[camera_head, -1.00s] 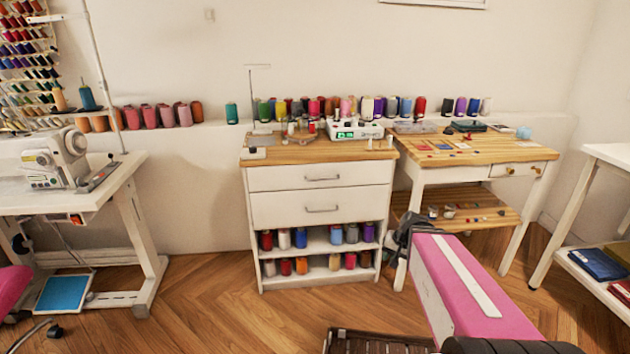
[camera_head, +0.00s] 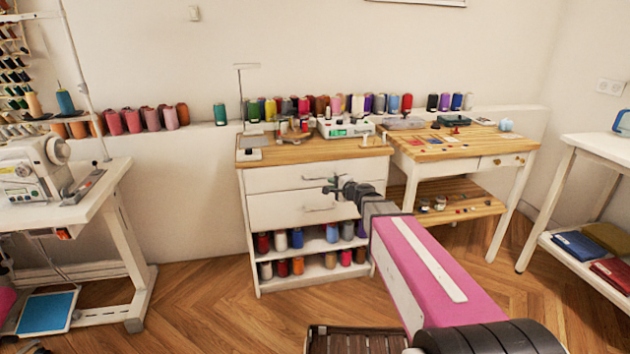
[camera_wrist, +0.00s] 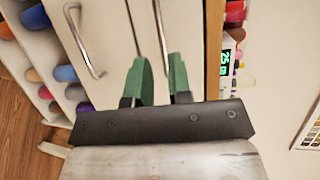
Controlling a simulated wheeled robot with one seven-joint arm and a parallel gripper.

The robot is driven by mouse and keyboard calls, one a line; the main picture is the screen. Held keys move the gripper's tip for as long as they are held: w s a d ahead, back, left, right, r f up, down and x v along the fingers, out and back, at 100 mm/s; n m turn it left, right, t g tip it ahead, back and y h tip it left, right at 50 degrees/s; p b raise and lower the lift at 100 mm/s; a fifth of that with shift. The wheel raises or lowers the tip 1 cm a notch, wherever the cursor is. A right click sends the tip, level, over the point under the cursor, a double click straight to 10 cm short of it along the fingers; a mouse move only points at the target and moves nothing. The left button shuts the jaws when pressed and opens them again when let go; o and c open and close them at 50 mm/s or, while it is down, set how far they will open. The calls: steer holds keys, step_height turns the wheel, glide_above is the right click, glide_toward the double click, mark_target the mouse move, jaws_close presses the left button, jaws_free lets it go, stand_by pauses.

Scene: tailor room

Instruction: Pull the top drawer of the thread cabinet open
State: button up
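The thread cabinet (camera_head: 251,205) is white with a wooden top. Its top drawer (camera_head: 270,180) looks shut and has a metal bar handle (camera_head: 309,178), partly covered by my gripper (camera_head: 330,187) in the head view. In the wrist view my gripper (camera_wrist: 160,60) shows two green fingers spread apart. The top drawer handle (camera_wrist: 160,30) runs between them in the picture. I cannot tell whether it lies in depth between the fingertips; nothing is visibly gripped. The second drawer's handle (camera_wrist: 84,42) is to the left in the wrist view.
Open shelves (camera_head: 277,286) with thread spools are below the drawers. A white scale (camera_head: 345,128) and small items stand on the cabinet top. A wooden table (camera_head: 470,148) is at right, a sewing machine table (camera_head: 70,205) at left. The floor in front is mostly clear.

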mark_target(318, 179)
steer(key=x, duration=1)
steer(key=shift+w+a+f, duration=0.1)
steer(key=shift+w, duration=0.1)
jaws_close()
